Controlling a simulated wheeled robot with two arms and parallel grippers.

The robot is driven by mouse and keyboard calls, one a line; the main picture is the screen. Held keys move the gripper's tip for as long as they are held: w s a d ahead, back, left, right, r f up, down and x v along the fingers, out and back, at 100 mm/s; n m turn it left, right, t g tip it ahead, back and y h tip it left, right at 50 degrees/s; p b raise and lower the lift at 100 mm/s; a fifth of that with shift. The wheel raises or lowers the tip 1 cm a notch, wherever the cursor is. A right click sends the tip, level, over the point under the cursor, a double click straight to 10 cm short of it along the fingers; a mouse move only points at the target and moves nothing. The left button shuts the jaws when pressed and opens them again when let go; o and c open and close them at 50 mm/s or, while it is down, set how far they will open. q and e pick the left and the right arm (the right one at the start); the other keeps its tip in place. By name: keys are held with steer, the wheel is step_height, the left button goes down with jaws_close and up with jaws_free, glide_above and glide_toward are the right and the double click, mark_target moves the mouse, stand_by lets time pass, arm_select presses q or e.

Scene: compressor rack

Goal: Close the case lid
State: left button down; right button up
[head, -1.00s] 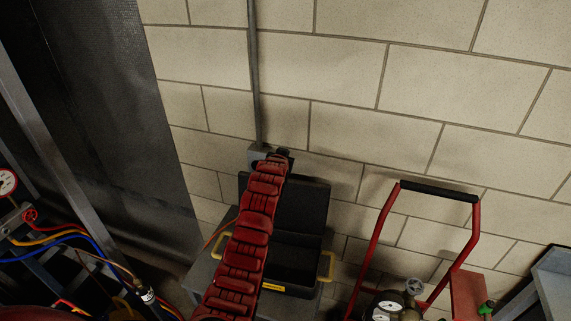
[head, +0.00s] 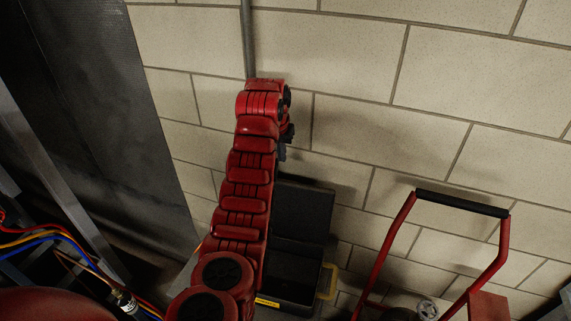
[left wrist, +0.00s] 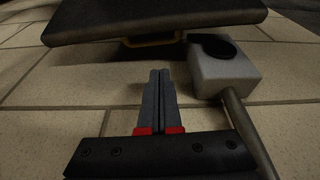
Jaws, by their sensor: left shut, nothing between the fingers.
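The black case stands open against the wall in the head view. Its raised lid (head: 303,208) leans back near the bricks, and its lower half (head: 295,265) has a yellow handle (head: 327,281) on the right side. My left arm crosses in front of the case's left part and hides it. My left gripper (head: 281,152) is above the lid's upper left corner, near the wall, apart from the lid. In the left wrist view its fingers (left wrist: 160,76) are shut and empty. A dark case panel (left wrist: 155,20), apparently the lid, lies beyond the fingertips. My right gripper is not in view.
A grey wall box (left wrist: 222,68) with a conduit is close beside the left fingers; the conduit (head: 248,40) runs up the brick wall. A red cart frame (head: 390,245) stands right of the case. Hoses (head: 60,238) and a metal post are at left.

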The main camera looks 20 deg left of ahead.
mark_target(283, 173)
arm_select(q)
step_height(283, 173, down, 4)
steer(key=p, duration=0.2)
steer(key=shift+r+p, duration=0.25)
steer(key=shift+p, duration=0.05)
steer(key=x, duration=0.2)
steer(key=p+x, duration=0.1)
steer(key=x, duration=0.1)
steer(key=shift+w, duration=0.3)
steer(key=shift+w+f+p, duration=0.1)
steer(key=shift+f+p, duration=0.2)
steer(key=shift+f, duration=0.2)
steer(key=shift+w+f, duration=0.1)
steer(key=shift+f, duration=0.1)
